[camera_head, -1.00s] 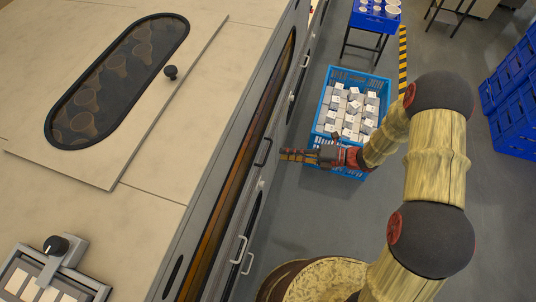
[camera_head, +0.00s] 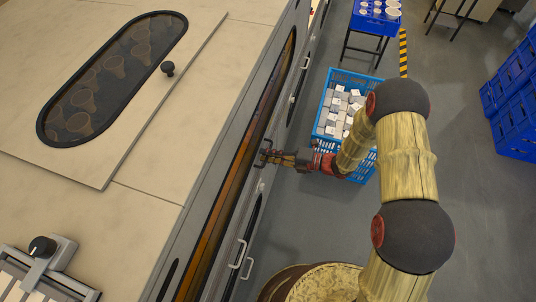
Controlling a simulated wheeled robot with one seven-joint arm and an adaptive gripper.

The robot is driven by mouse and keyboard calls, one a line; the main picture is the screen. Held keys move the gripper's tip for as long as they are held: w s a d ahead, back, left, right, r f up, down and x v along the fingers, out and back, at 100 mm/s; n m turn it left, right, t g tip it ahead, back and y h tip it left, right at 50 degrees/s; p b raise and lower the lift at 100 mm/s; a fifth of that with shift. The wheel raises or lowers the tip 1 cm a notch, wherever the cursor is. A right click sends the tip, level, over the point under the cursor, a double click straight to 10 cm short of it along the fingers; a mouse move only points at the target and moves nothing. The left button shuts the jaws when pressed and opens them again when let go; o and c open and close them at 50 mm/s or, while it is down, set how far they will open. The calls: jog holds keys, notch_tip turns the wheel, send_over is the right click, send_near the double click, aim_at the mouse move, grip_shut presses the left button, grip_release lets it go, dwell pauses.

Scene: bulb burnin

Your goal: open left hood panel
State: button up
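The grey front hood panel (camera_head: 206,184) runs along the side of the large beige machine, with a long amber-tinted window (camera_head: 236,165) in it. It looks closed. A black bar handle (camera_head: 264,147) stands out from its outer face. My gripper (camera_head: 270,157) reaches in from the right with its fingertips at this handle. The fingers overlap the handle's lower part; the view is too small to show whether they touch it or close around it.
A blue crate (camera_head: 322,110) of white boxes stands on the floor behind my forearm. White handles (camera_head: 238,254) sit lower on the machine. Blue crates (camera_head: 510,95) are stacked right.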

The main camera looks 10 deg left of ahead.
grip_shut()
dwell(0.7)
jog(key=shift+d, duration=0.15)
